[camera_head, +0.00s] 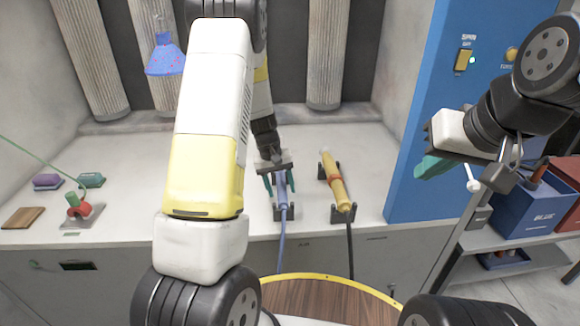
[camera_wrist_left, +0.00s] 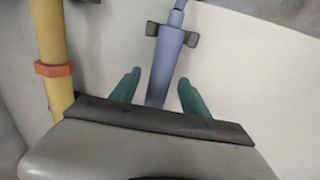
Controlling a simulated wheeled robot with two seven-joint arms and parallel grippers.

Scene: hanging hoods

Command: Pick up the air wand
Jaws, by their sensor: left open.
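A slim blue-violet wand (camera_head: 281,188) with a blue hose rests in a dark holder near the front edge of the pale worktop. My left gripper (camera_head: 280,182) is open, with its green fingers on either side of this wand. In the left wrist view the wand (camera_wrist_left: 166,62) lies between the open fingers (camera_wrist_left: 159,93), with a visible gap to each; contact is not seen. A yellow wand (camera_head: 335,182) with an orange-red band and a black hose rests in the holder to the right. My right gripper (camera_head: 434,167) is raised at the right, away from both wands; its finger opening is unclear.
A blue panel (camera_head: 408,185) with switches rises right of the worktop. A blue bin (camera_head: 532,207) stands on a shelf at far right. Small blocks and a red-green tool (camera_head: 80,207) lie at left.

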